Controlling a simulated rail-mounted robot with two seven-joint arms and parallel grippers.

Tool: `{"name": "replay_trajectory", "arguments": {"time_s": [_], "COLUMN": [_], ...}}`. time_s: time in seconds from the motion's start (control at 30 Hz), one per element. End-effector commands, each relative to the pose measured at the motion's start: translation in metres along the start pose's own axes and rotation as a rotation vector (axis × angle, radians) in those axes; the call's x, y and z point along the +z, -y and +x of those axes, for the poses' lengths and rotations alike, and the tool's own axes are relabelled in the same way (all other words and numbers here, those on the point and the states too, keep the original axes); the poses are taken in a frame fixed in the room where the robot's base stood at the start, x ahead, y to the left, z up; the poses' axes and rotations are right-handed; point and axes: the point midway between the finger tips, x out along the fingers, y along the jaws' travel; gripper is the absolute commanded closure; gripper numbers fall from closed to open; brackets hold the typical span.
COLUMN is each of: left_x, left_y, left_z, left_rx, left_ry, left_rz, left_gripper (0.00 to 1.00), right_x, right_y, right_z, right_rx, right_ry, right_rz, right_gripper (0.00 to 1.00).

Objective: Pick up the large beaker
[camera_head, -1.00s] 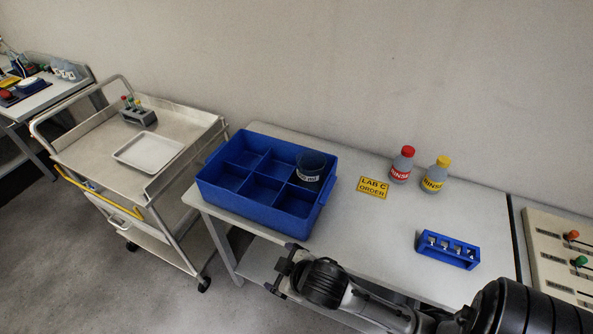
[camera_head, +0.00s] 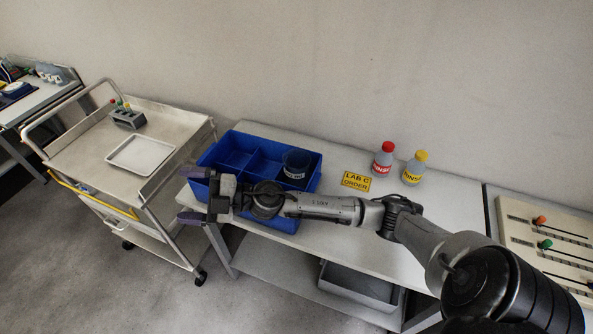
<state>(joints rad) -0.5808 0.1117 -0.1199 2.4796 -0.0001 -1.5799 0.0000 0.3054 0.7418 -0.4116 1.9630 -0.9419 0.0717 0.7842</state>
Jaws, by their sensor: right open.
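The large beaker (camera_head: 296,164) is a dark, see-through cup with a white label. It stands upright in a back right compartment of the blue divided crate (camera_head: 313,181) on the table. My right gripper (camera_head: 187,194) is open and empty at the crate's front left corner, its fingers pointing left. It is to the left of and nearer than the beaker, not touching it. My right arm crosses in front of the crate and hides its front compartments. My left gripper is not in view.
A red-capped rinse bottle (camera_head: 382,159) and a yellow-capped one (camera_head: 415,167) stand right of the crate, behind a yellow order sign (camera_head: 356,182). A cart with a white tray (camera_head: 140,154) stands left. A grey bin (camera_head: 357,286) sits on the lower shelf.

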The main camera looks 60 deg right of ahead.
Motion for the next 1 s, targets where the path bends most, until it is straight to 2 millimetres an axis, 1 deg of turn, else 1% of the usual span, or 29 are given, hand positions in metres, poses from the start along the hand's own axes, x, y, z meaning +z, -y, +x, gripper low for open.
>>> {"name": "replay_trajectory", "arguments": {"time_s": [0.03,0.07,0.13,0.17,0.27,0.3,0.37,0.43,0.47,0.5,0.57,0.6,0.7,0.8,0.9,1.0], "left_x": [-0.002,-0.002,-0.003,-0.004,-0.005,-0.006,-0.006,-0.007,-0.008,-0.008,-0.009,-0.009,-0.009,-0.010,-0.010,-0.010], "left_y": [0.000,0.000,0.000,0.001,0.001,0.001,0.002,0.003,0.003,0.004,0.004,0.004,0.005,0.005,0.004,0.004], "left_z": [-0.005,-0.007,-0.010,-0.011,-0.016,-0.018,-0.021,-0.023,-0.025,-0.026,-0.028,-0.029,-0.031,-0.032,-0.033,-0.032], "left_rx": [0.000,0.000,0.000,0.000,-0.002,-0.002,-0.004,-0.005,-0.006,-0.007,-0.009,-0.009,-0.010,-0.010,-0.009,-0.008], "left_ry": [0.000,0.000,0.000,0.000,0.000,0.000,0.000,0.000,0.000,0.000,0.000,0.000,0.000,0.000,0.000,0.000], "left_rz": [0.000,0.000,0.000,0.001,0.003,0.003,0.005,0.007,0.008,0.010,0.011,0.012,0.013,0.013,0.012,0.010], "left_gripper": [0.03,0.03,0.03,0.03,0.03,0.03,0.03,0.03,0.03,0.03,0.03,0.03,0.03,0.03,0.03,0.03], "right_x": [0.004,0.008,0.020,0.028,0.059,0.074,0.097,0.121,0.131,0.142,0.157,0.164,0.175,0.180,0.182,0.187], "right_y": [-0.002,0.000,0.005,0.006,0.006,0.003,-0.006,-0.022,-0.030,-0.042,-0.060,-0.072,-0.101,-0.121,-0.132,-0.131], "right_z": [0.002,0.001,-0.005,-0.010,-0.034,-0.047,-0.070,-0.100,-0.114,-0.131,-0.158,-0.174,-0.209,-0.235,-0.250,-0.259], "right_rx": [-0.104,-0.172,-0.341,-0.417,-0.679,-0.784,-0.935,-1.095,-1.157,-1.231,-1.328,-1.383,-1.483,-1.545,-1.578,-1.593], "right_ry": [-0.040,-0.059,-0.081,-0.080,-0.029,0.011,0.092,0.208,0.264,0.340,0.456,0.531,0.697,0.821,0.896,0.930], "right_rz": [-0.054,-0.079,-0.131,-0.152,-0.201,-0.212,-0.221,-0.218,-0.212,-0.202,-0.180,-0.162,-0.119,-0.079,-0.053,-0.039], "right_gripper": [0.05,0.05,0.05,0.05,0.05,0.05,0.05,0.05,0.05,0.05,0.05,0.05,0.05,0.05,0.05,0.05]}}
